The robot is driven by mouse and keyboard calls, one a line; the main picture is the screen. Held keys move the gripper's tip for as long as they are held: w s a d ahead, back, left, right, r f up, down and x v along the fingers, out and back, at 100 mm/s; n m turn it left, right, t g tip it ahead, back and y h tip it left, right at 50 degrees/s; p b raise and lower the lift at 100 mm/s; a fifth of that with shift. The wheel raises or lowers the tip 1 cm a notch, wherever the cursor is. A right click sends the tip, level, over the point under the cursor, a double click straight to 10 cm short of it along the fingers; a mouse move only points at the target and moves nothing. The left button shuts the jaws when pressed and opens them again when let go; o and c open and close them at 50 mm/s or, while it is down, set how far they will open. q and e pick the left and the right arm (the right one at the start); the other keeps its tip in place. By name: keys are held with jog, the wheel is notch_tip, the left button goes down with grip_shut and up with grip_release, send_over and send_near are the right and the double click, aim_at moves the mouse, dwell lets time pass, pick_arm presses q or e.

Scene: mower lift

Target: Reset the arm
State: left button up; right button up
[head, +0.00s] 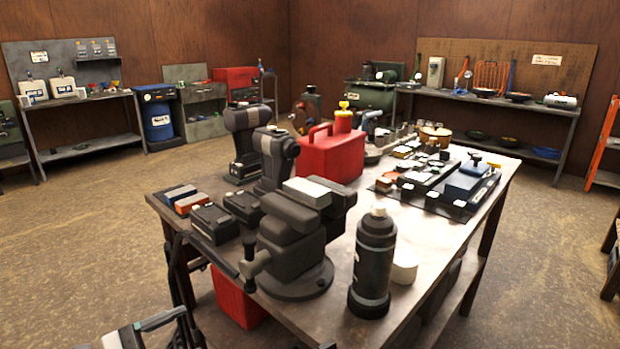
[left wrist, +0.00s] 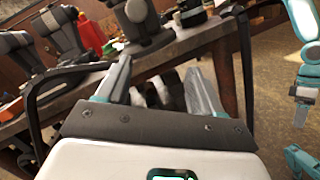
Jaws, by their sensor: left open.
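My left gripper (left wrist: 160,82) is open in the left wrist view, its two grey and teal fingers apart. No object is clearly held between them. Dark and pale shapes beyond the fingers are too blurred to name. A black bar frame (left wrist: 243,70) rises around the gripper on both sides. In the head view, a dark bar (head: 215,256) runs along the table's near left edge. A small part of my arm shows at the lower left corner of the head view.
The workbench (head: 345,235) holds a vise (head: 295,245), a black spray can (head: 373,265), a red fuel can (head: 331,155), drills (head: 247,140) and battery packs. A red box (head: 235,298) sits under it. Shelves line the walls. The floor (head: 85,235) at left is clear.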

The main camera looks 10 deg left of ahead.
pick_arm(q)
jog(key=s+d+f+m+g+y+p, duration=0.3)
jog(key=s+d+f+m+y, duration=0.1)
jog(key=f, duration=0.5)
jog(key=s+d+f+m+g+y+p, duration=0.3)
jog(key=s+d+f+m+g+y, duration=0.1)
jog(key=s+f+m, duration=0.3)
jog(key=s+d+f+m+g+y+p, duration=0.3)
jog(key=s+d+f+m+g, duration=0.1)
jog(key=f, duration=0.7)
jog(key=shift+s+d+f+m+y+p, duration=0.3)
jog(key=shift+s+d+m+y+p, duration=0.1)
jog(key=shift+s+d+m, duration=0.55)
